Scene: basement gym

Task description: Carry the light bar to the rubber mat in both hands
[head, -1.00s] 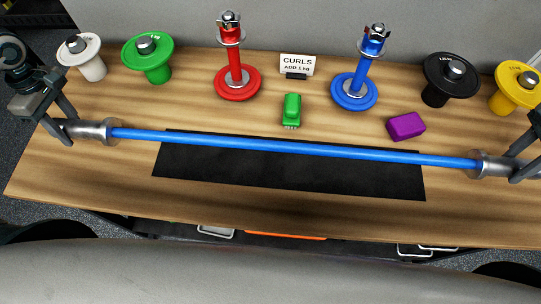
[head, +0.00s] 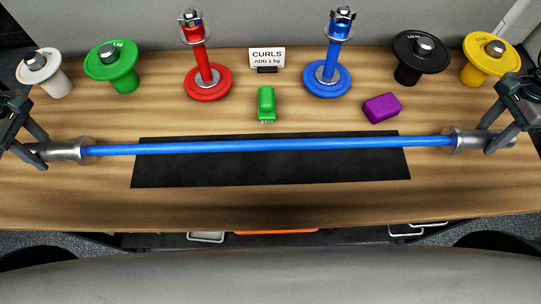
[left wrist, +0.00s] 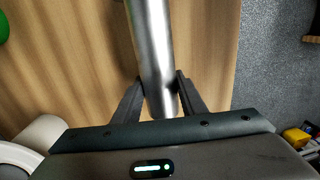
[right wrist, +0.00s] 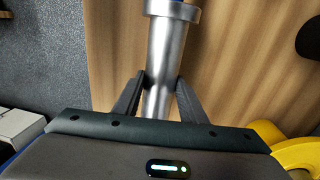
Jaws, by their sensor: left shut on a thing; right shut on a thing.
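The light bar (head: 270,146) has a blue shaft and silver sleeves at both ends. It spans the black rubber mat (head: 270,172) in the head view, over the mat's far part. I cannot tell how high above the mat it is. My left gripper (head: 40,150) is shut on the left silver sleeve, which also shows in the left wrist view (left wrist: 150,45). My right gripper (head: 490,140) is shut on the right silver sleeve, also seen in the right wrist view (right wrist: 162,55). The bar lies nearly level across the picture.
Behind the bar stand a red post (head: 206,80), a blue post (head: 328,78), a curls sign (head: 267,58), a green brush (head: 266,102) and a purple block (head: 381,107). White (head: 45,68), green (head: 112,65), black (head: 420,52) and yellow (head: 490,55) weights stand at the back corners.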

